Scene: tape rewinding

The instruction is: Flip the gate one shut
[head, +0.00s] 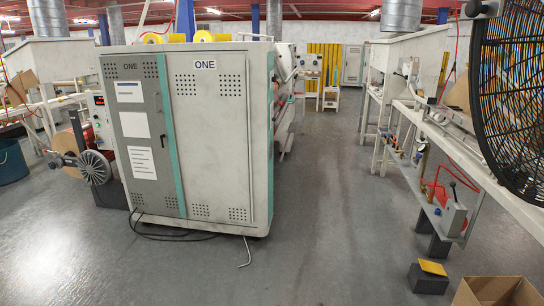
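A large grey-white cabinet (224,130) stands left of centre. It has a white panel marked ONE at the right of its front and a grey door (145,110), also marked ONE, at the left. Neither of my grippers is in view.
Black cables and a bent grey rod lie at the cabinet's foot. A reel machine (92,165) stands at its left. A black fan guard (512,90), a white bench, and a cardboard box (495,291) are at the right. The grey floor (320,215) between is clear.

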